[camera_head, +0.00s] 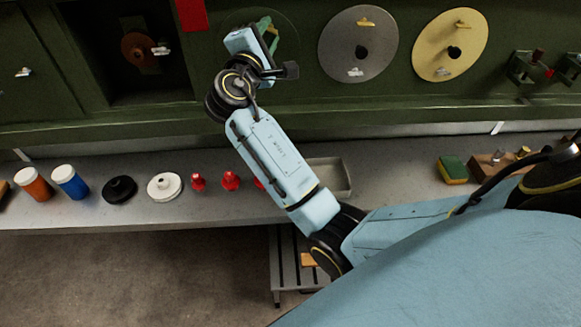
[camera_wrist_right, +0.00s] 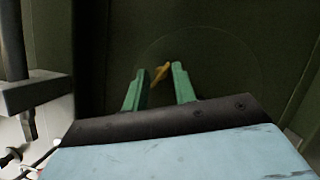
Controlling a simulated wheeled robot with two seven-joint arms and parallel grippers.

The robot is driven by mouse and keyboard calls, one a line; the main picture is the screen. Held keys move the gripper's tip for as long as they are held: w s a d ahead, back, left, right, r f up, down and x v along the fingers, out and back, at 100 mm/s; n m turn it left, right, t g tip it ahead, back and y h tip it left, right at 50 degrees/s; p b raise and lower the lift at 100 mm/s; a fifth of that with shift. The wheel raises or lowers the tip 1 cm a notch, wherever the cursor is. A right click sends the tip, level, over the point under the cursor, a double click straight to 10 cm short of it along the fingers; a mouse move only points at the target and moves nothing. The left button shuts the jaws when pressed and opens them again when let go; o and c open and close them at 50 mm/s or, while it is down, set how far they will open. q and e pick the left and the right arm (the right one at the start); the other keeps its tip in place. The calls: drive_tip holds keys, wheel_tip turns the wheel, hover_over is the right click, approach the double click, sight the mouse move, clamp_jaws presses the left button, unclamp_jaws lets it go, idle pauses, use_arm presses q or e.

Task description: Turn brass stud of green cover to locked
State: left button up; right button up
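The green cover (camera_wrist_right: 225,65) is a round dark green disc, faintly outlined against the green panel in the right wrist view. In the head view its edge (camera_head: 290,38) shows behind my right gripper (camera_head: 270,38), which hides most of it. The brass stud (camera_wrist_right: 160,73) is a small slanted bar on the cover. In the right wrist view my right gripper (camera_wrist_right: 160,70) has its green fingers apart, one on each side of the stud. A gap shows between the fingers; whether either touches the stud I cannot tell. My left gripper is not in view.
A grey disc (camera_head: 358,48) and a yellow disc (camera_head: 452,46), each with brass-coloured fittings, are right of the green cover. An open dark bay (camera_head: 150,85) is at left. The shelf below holds jars, red knobs, a grey tray (camera_head: 335,178) and a sponge (camera_head: 453,168).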

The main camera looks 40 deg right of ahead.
drive_tip(key=n+t, duration=0.1)
drive_tip(key=n, duration=0.1)
drive_tip(key=shift+r+n+p, duration=0.1)
drive_tip(key=shift+n+p, duration=0.2)
drive_tip(key=shift+p, duration=0.1)
drive_tip(key=n+t+p, duration=0.1)
drive_tip(key=n+p, duration=0.1)
drive_tip(key=n, duration=0.2)
drive_tip(key=n+t+p, duration=0.2)
drive_tip(key=n, duration=0.2)
drive_tip(key=shift+s+d+y, duration=0.1)
drive_tip(key=shift+d+y, duration=0.05)
drive_tip(key=shift+y, duration=0.15)
drive_tip(key=shift+s+a+f+b, duration=0.65)
drive_tip(key=shift+s+a+f, duration=0.05)
drive_tip(key=shift+f, duration=0.1)
drive_tip(key=b+v, duration=0.3)
drive_tip(key=v, duration=0.9)
drive_tip(key=s+d+f+m+g+y, duration=0.1)
drive_tip(key=s+f+m+g+y, duration=0.2)
drive_tip(key=f, duration=0.6)
drive_tip(key=s+d+f+m+g+y, duration=0.2)
drive_tip(key=f+m, duration=0.4)
drive_tip(key=f, duration=0.4)
drive_tip(key=shift+s+d+f+g+y+b, duration=0.2)
drive_tip(key=shift+s+g+y+b, duration=0.25)
drive_tip(key=shift+y, duration=0.25)
